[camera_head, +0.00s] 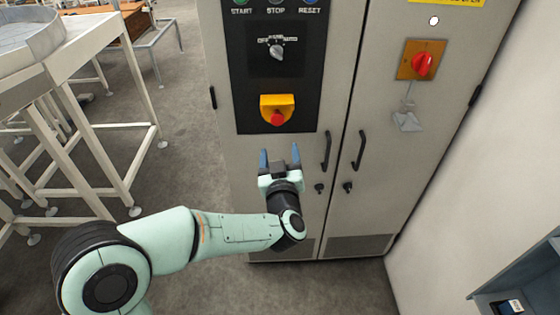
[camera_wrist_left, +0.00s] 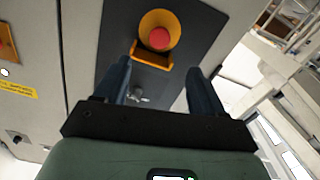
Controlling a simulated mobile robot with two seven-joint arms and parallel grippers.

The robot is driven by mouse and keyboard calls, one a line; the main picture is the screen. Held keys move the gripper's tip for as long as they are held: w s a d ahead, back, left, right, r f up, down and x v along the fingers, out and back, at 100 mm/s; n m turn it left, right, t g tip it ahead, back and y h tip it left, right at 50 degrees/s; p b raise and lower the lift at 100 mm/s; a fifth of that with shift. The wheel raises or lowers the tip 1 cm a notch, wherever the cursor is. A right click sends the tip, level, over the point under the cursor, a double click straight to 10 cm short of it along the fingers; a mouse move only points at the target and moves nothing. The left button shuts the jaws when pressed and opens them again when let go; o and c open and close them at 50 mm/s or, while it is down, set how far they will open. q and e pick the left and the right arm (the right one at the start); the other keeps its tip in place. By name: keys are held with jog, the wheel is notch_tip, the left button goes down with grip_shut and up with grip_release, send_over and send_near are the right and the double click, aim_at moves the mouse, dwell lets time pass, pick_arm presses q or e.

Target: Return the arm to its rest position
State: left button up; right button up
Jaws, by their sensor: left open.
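My left arm reaches in from the left in the head view. My left gripper (camera_head: 279,158) is open and empty, its two blue fingers pointing up in front of the grey control cabinet (camera_head: 225,70). It is just below the red emergency stop button (camera_head: 278,118) in its yellow housing (camera_head: 269,103). In the left wrist view, the red button (camera_wrist_left: 159,39) shows beyond and between the open fingers (camera_wrist_left: 160,82). The gap between fingers and button looks clear. My right gripper is not in view.
The cabinet has black door handles (camera_head: 327,151), a selector knob (camera_head: 277,53) and a red rotary switch (camera_head: 423,63). A white conveyor frame (camera_head: 90,130) stands at left. A white wall (camera_head: 465,170) and a blue-grey box (camera_head: 530,275) are at right. Grey floor (camera_head: 190,110) is open between frame and cabinet.

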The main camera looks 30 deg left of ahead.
pick_arm(q)
jog(key=shift+s+d, duration=0.3)
jog(key=shift+s, duration=0.3)
jog(key=d+f+m+g+h+p, duration=0.1)
jog(key=d+f+m+g+h, duration=0.15)
jog(key=f, duration=1.05)
jog(key=d+f+m+g+h+p, duration=0.1)
jog(key=d+f+m+g+h, duration=0.2)
jog(key=f, duration=1)
jog(key=s+d+f+g+h+p, duration=0.1)
jog(key=s+d+f+g+h, duration=0.25)
jog(key=s+f, duration=0.95)
jog(key=s+d+f+g+h, duration=0.2)
jog(key=s+f+g, duration=0.1)
jog(key=s, duration=0.6)
jog(key=s+d+f+g+h+p, duration=0.1)
jog(key=s+d+f+g, duration=0.2)
jog(key=s, duration=0.6)
notch_tip(320, 180, down, 2)
jog(key=shift+s+f+n+g+h+p, duration=0.15)
jog(key=shift+s+n+g+h+p, duration=0.25)
jog(key=shift+g, duration=0.3)
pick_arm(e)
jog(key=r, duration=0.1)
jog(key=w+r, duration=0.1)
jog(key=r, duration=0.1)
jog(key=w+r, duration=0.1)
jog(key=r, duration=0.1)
